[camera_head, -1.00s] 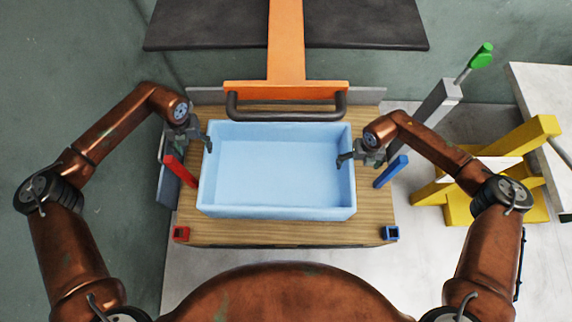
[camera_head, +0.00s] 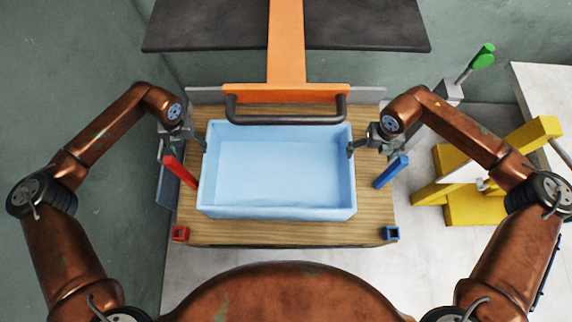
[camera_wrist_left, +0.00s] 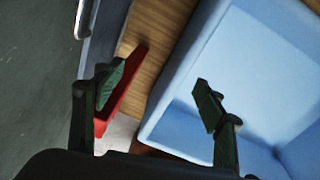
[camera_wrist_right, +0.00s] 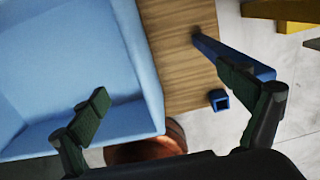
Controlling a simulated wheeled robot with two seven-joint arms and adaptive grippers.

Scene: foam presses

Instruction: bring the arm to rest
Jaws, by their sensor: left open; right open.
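My left gripper (camera_head: 187,143) is open at the left end of a light blue foam bin (camera_head: 276,212). In the left wrist view its fingers (camera_wrist_left: 160,100) are spread apart, one over the red post and one over the bin's edge. My right gripper (camera_head: 368,147) is open at the bin's right end. In the right wrist view its fingers (camera_wrist_right: 165,95) are wide apart, one over the bin (camera_wrist_right: 80,60) and one over the blue post. The bin is empty and sits on a wooden table.
The wooden table (camera_head: 290,232) carries a red post (camera_head: 181,171), a blue post (camera_head: 391,172), and small red (camera_head: 180,233) and blue (camera_head: 391,233) sockets. An orange press arm with a dark handle (camera_head: 285,120) stands behind the bin. A yellow frame (camera_head: 470,205) stands at the right.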

